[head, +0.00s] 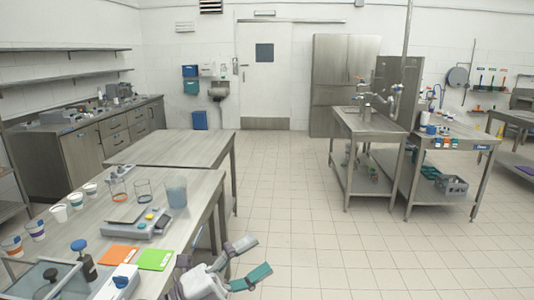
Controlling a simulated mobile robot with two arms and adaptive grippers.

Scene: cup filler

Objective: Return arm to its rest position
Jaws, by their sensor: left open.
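My left gripper (258,255) is at the bottom centre of the head view, just right of the near table's (203,207) right edge. Its two fingers are spread apart, with nothing between them, over the tiled floor. It is apart from the items on the table. My right gripper does not show.
The near table holds a scale (147,229), a blue-grey beaker (176,192), glass beakers (143,189), several cups, an orange card (119,256) and a green card (155,260). A sink table (367,127) stands at the right. The central floor (290,200) is clear.

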